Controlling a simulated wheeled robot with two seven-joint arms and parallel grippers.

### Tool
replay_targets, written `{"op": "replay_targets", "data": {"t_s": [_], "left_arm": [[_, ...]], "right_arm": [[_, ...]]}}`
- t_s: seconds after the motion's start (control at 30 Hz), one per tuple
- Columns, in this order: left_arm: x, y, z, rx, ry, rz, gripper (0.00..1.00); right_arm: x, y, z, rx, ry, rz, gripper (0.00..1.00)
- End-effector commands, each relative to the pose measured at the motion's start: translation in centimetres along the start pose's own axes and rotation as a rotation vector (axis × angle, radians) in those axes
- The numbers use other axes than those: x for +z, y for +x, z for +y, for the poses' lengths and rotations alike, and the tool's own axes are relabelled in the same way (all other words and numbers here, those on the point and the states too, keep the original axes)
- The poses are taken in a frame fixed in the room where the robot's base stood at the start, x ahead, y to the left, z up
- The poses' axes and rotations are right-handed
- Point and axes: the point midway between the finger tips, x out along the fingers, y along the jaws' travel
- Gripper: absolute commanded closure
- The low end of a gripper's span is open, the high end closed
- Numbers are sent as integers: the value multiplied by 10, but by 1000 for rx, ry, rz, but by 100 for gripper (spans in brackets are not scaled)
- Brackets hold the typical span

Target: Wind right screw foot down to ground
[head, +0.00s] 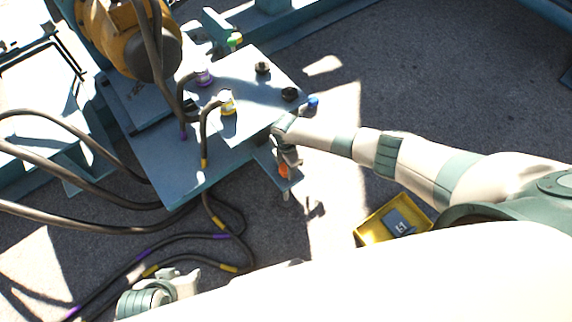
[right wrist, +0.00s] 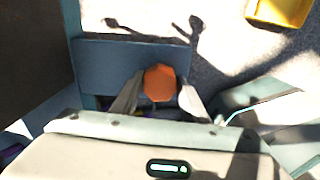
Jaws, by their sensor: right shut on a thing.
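The right screw foot has an orange knob (head: 284,171) at the blue-grey bracket (head: 268,165) on the near right corner of the machine's plate. A pale screw end (head: 286,195) shows below the bracket; whether it touches the ground cannot be told. My right gripper (head: 290,160) reaches down over the knob and is shut on it. In the right wrist view the orange knob (right wrist: 160,83) sits between the two fingertips (right wrist: 158,97), above the blue bracket (right wrist: 110,62). My left gripper (head: 185,284) is low at the left, away from the foot, its jaws unclear.
Dark cables (head: 190,235) with yellow and purple bands loop over the ground at left. A yellow tray (head: 370,232) holding a grey item lies right of the foot. Open ground lies beyond my right arm.

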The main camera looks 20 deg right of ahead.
Motion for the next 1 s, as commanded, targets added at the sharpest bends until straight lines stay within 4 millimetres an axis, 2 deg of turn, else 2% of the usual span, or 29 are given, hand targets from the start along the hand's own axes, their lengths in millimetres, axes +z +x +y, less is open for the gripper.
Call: {"op": "replay_targets", "data": {"t_s": [0.3, 0.6, 1.0], "left_arm": [[16, -13, -17, -42, -10, -114, 66], [22, 33, -17, -36, -7, -119, 66], [37, 79, -19, -32, -7, -125, 66]], "right_arm": [[-1, -2, -1, -3, 303, 1, 81], [-1, -2, -1, -4, 588, 1, 81], [-1, -2, -1, -4, 969, 1, 81]]}}
